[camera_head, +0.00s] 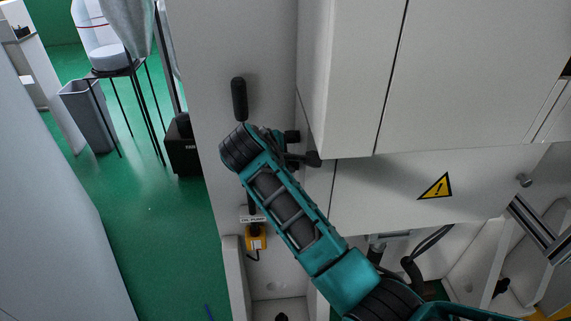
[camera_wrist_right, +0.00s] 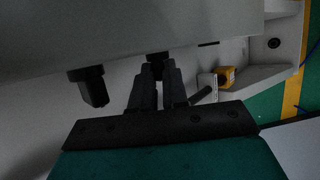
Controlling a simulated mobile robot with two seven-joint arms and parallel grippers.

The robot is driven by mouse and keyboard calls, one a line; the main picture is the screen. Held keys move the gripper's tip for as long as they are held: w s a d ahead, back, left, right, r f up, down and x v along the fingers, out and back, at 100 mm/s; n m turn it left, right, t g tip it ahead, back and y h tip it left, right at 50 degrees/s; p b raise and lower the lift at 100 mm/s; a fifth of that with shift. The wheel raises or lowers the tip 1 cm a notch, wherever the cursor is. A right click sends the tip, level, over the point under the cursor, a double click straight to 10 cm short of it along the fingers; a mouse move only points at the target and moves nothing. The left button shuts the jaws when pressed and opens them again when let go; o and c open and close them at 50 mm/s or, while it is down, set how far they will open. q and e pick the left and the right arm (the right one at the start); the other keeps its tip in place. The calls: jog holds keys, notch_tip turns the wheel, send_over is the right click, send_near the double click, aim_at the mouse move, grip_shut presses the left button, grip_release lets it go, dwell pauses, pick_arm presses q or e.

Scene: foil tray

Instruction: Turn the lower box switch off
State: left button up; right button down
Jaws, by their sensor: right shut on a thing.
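Two black switch knobs stick out from the side of the white box. The upper box switch (camera_head: 292,136) shows above my gripper in the head view and as a free knob on the left in the wrist view (camera_wrist_right: 90,86). My right gripper (camera_wrist_right: 158,88) is shut on the lower box switch (camera_wrist_right: 157,62), whose dark knob shows between the two fingers. In the head view my right gripper (camera_head: 300,158) reaches toward the box from the left, and its fingertips are hard to tell from the knob. My left gripper is out of view.
A black handle (camera_head: 239,98) stands on the grey panel above my wrist. A yellow switch box (camera_head: 256,238) hangs below, with a cable. The white cabinet (camera_head: 365,80) with a warning sign (camera_head: 435,187) is close on the right. Green floor (camera_head: 150,215) is open at left.

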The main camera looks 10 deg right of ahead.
dwell(0.4)
jog(key=c, duration=1.1)
grip_release()
jog(key=shift+c, duration=0.2)
jog(key=v, duration=1.2)
jog(key=shift+c, duration=0.3)
